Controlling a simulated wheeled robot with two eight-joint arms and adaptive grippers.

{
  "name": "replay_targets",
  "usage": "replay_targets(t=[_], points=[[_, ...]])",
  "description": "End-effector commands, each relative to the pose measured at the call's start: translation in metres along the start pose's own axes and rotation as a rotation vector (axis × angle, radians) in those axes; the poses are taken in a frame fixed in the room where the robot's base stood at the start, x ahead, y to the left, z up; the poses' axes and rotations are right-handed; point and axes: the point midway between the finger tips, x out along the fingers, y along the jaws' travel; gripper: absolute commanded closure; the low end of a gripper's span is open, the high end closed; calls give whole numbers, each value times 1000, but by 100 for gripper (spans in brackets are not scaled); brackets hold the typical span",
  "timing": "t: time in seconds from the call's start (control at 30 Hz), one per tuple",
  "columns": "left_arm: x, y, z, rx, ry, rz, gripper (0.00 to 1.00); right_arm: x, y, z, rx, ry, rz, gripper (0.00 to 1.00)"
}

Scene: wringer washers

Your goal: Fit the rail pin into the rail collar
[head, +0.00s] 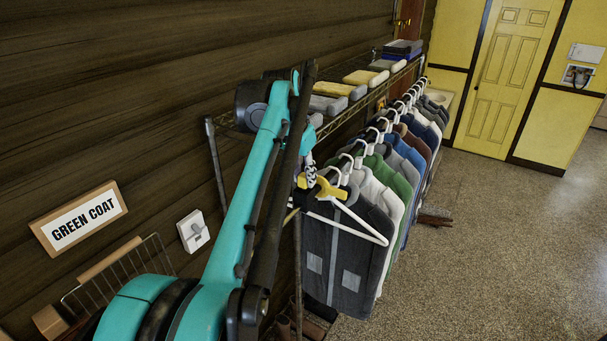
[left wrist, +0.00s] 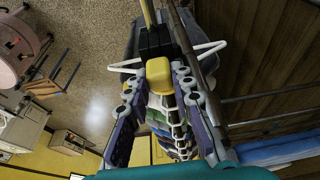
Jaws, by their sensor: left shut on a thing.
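A yellow block (left wrist: 158,75), which I take to be the rail pin's grip, sits between the fingers of my left gripper (left wrist: 153,98) in the left wrist view. My left gripper is shut on it. A black block (left wrist: 155,40) adjoins the yellow one, and a thin brass rod (left wrist: 148,12) runs out beyond it. The black block may be the rail collar; I cannot tell how far the pin is in it. In the head view the yellow piece (head: 327,188) shows at the rack's near end, with my left gripper (head: 311,177) at it, partly hidden by my arm.
Several coats on white hangers (head: 376,125) hang along the rack behind the yellow piece. A shelf with folded cloths (head: 365,77) runs above. The floor (head: 500,240) at right is mostly clear.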

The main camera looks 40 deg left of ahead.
Motion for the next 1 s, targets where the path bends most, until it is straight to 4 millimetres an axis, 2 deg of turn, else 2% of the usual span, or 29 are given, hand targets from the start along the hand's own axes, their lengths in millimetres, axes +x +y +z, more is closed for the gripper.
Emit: replay_targets(t=[1.0], points=[[8, 0, 3, 0, -1, 0, 100, 2, 0, 2, 0, 0, 0, 48]])
